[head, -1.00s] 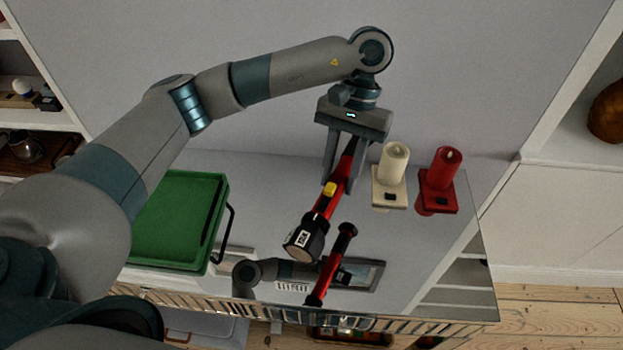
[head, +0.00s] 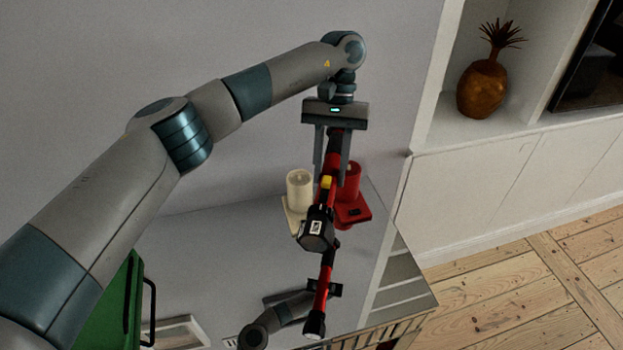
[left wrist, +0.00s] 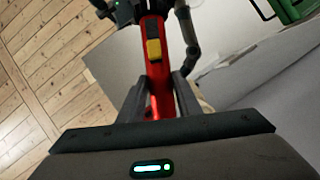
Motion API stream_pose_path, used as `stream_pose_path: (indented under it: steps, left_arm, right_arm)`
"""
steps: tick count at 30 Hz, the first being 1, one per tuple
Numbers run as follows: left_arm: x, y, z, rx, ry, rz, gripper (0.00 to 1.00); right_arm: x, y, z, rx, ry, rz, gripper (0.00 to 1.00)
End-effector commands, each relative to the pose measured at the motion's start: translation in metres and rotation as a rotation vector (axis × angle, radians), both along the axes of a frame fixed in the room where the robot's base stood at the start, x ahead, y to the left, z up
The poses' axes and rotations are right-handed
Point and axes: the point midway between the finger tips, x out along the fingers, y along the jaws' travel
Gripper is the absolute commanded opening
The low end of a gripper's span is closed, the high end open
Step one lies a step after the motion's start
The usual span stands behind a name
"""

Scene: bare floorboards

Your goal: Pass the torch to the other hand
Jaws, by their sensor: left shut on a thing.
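The torch (head: 322,212) is red with a black head and a yellow switch. My left gripper (head: 331,180) is shut on its red handle and holds it above the glossy table, black head hanging downward. In the left wrist view the torch (left wrist: 156,75) runs between the two fingers of the left gripper (left wrist: 160,95), its yellow switch facing the camera. A mirrored copy of torch and arm shows in the tabletop below. My right gripper is in neither view.
A green case (head: 118,305) stands at left. A pineapple ornament (head: 484,88) sits on a shelf at right. The floor at lower right is clear.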

Motion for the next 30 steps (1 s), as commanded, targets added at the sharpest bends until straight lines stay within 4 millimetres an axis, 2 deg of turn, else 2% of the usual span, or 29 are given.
stream_pose_path:
  steps: [3,9,21,24,25,30]
  left_arm:
    - [0.007,-0.011,0.002,0.000,0.000,-0.007,0.01]
    - [0.014,-0.020,0.003,0.001,0.001,-0.014,0.01]
    - [0.015,-0.022,0.004,0.000,0.001,-0.018,0.01]
    - [0.015,-0.022,0.003,0.001,0.001,-0.017,0.01]
    - [0.015,-0.022,0.003,0.001,0.001,-0.017,0.01]
    - [0.015,-0.022,0.003,0.001,0.001,-0.017,0.01]
  right_arm:
    - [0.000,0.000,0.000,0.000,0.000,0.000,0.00]
    - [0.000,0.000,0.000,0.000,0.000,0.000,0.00]
    - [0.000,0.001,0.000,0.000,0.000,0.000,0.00]
    - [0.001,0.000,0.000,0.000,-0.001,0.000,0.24]
    - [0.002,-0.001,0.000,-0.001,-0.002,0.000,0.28]
    - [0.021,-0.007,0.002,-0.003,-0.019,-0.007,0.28]
